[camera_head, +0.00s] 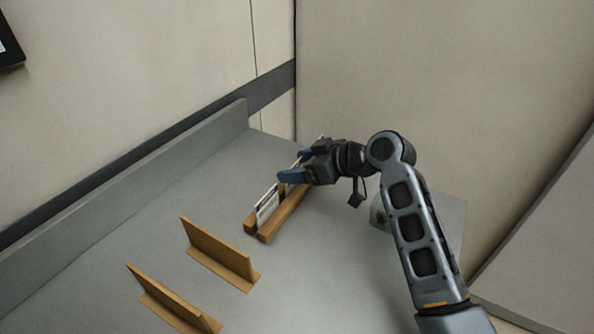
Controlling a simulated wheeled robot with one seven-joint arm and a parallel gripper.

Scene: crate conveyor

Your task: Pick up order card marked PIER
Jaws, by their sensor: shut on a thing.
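A wooden card rack (268,236) lies on the grey table, running away toward the back right. A white card (266,205) with dark marks stands in its near end; its writing is too small to read. My gripper (292,166) is over the far half of the rack, with blue fingers shut on a card there. That card is mostly hidden by the fingers, and its marking cannot be read. A pale edge (321,138) shows just beyond the gripper. I cannot tell whether the held card is still in the slot.
Two upright wooden stands (219,249) and (170,300) are on the table at the front left. A raised grey ledge (130,177) runs along the back left. A small rounded object (378,213) is partly hidden behind my arm. The table between ledge and rack is clear.

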